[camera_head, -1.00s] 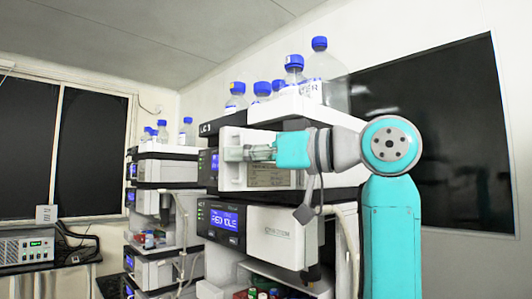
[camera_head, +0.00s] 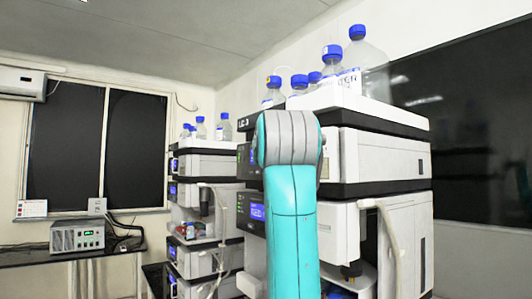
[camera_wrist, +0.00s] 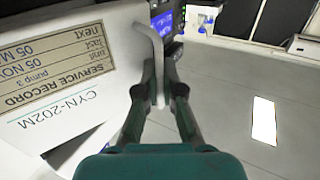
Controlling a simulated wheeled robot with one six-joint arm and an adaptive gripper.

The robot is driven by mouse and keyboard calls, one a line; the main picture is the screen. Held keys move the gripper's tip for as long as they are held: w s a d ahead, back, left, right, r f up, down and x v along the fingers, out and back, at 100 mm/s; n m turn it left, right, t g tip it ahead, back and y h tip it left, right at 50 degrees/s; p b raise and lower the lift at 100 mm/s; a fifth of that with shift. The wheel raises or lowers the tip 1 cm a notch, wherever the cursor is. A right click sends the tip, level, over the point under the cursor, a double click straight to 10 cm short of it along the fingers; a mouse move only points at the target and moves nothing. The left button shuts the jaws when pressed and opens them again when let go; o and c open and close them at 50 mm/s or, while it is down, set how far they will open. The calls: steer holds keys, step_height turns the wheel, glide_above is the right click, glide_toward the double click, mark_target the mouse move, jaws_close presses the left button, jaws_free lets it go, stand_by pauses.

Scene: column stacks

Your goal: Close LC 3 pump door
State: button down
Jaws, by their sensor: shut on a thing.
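The LC 3 stack (camera_head: 386,155) stands right of centre in the head view, seen mostly from its side. My arm covers much of its front, and my gripper is hidden there. In the wrist view, the white pump door (camera_wrist: 90,95) fills the left side, with an upside-down service label reading pump 3. My gripper (camera_wrist: 164,84) is shut on the pale lip at the door's edge, one finger on each side. A blue display (camera_wrist: 163,21) shows beyond the lip. I cannot tell how far the door stands from its module.
Bottles with blue caps (camera_head: 368,65) stand on top of the stack. A second instrument stack (camera_head: 212,163) is to its left, and a bench with a grey box (camera_head: 77,236) is farther left. Pale hoses (camera_head: 387,230) hang beside the LC 3 stack.

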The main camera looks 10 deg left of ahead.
steer(key=w+m+h, duration=0.1)
steer(key=w+h, duration=0.1)
steer(key=w+d+m+h, duration=0.1)
steer(key=m+h, duration=0.1)
steer(key=shift+w+h, duration=0.4)
steer(key=shift+w+d+m+h, duration=0.4)
steer(key=shift+w+m+h, duration=0.15)
steer(key=shift+h, duration=0.2)
steer(key=shift+w+d+m+h, duration=0.35)
steer(key=shift+w+m+h, duration=0.2)
steer(key=shift+h, duration=0.2)
steer(key=c, duration=1.3)
jaws_free()
steer(key=v, duration=1.2)
